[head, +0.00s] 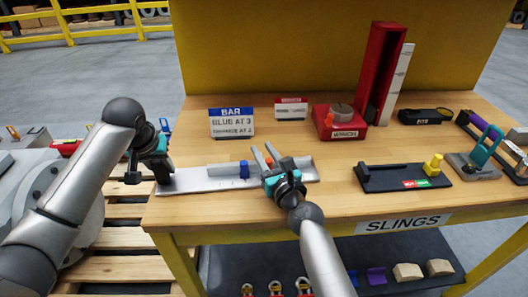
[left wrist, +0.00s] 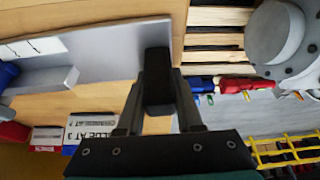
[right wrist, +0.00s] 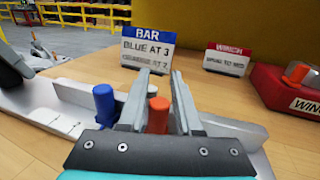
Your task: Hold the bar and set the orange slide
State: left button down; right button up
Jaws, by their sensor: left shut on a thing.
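The grey bar (head: 200,182) lies along the front of the wooden table. My left gripper (head: 162,178) is at its left end; in the left wrist view it is shut on the bar's black grip (left wrist: 157,80). The blue slide (head: 244,170) stands on the bar as an upright peg, also in the right wrist view (right wrist: 105,103). The orange slide (right wrist: 158,115) is right of it, between the two fingers of my right gripper (right wrist: 158,90). Those fingers are apart, with gaps beside the peg. Their tips point past it towards the sign. The scale under the slides is hidden.
A sign (head: 232,122) behind the bar reads "BAR, BLUE AT 3", with an orange line below. A red winch (head: 340,124) and a tall red post (head: 385,70) stand behind right. A black tray (head: 400,180) with a yellow knob lies to the right.

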grip_shut()
dwell(1.0)
